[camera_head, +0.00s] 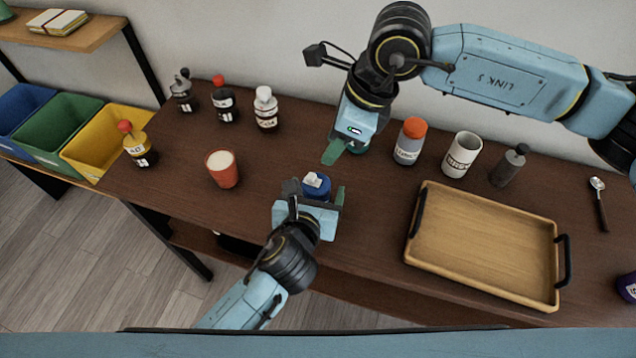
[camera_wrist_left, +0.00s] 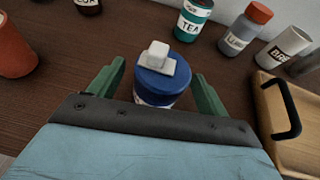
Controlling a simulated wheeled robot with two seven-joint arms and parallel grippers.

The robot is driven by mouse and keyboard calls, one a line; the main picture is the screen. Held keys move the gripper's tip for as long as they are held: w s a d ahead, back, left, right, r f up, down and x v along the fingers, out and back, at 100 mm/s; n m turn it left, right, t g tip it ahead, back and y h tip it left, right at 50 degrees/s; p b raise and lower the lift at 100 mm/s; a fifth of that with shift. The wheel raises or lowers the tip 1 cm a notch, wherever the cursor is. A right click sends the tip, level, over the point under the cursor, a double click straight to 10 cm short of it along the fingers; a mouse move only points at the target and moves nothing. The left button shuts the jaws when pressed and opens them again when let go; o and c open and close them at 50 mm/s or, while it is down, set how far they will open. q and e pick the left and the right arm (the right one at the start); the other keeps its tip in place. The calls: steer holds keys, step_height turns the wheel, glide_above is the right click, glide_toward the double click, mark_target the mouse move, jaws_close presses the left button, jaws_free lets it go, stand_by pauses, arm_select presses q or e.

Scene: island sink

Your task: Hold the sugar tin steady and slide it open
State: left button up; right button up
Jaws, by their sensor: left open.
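A blue tin (camera_head: 317,186) with white sugar-cube-like blocks on its lid stands near the front edge of the table. I take it for the sugar tin; its label is mostly hidden. My left gripper (camera_head: 316,193) is open, with its green fingers on either side of the tin. The left wrist view shows the tin (camera_wrist_left: 160,85) between the spread fingers, with gaps at both sides. My right gripper (camera_head: 336,152) hangs behind the tin, apart from it, pointing down. One green finger shows clearly; its opening cannot be judged.
A teal TEA tin (camera_wrist_left: 193,20) stands behind, mostly hidden by my right gripper in the head view. An orange-capped jar (camera_head: 409,145), a white mug (camera_head: 461,158) and a wooden tray (camera_head: 484,240) are to the right. An orange cup (camera_head: 222,176) is left, with clear table around it.

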arm_select(q)
steer(key=shift+x, duration=1.35)
steer(key=c, duration=1.1)
